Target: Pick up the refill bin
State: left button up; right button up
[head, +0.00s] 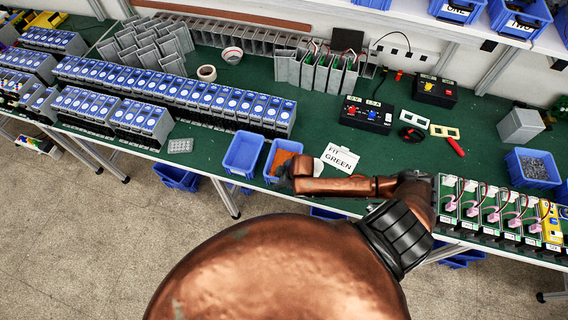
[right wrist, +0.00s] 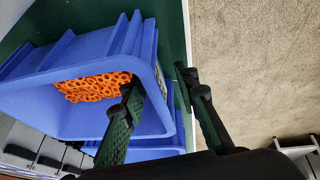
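A blue bin (head: 270,174) with orange ring-like parts in it stands at the near edge of the green table. In the right wrist view this bin (right wrist: 158,78) fills the left side. My right gripper (head: 285,178) is at its near wall. Its two fingers (right wrist: 165,110) are apart, one over the bin's inside and the other outside the wall. I cannot tell whether either touches the wall. Another blue bin (head: 243,153), apparently empty, stands just to the left. No label shows which bin is the refill bin. My left gripper is not in view.
A white "FIT GREEN" card (head: 341,158) lies right of the bins. Rows of blue-faced modules (head: 170,90) stand to the left and behind. Control boxes (head: 367,115) sit to the right. Open-topped green-board units (head: 490,208) line the right front edge.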

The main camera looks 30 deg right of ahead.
grip_shut()
dwell(0.4)
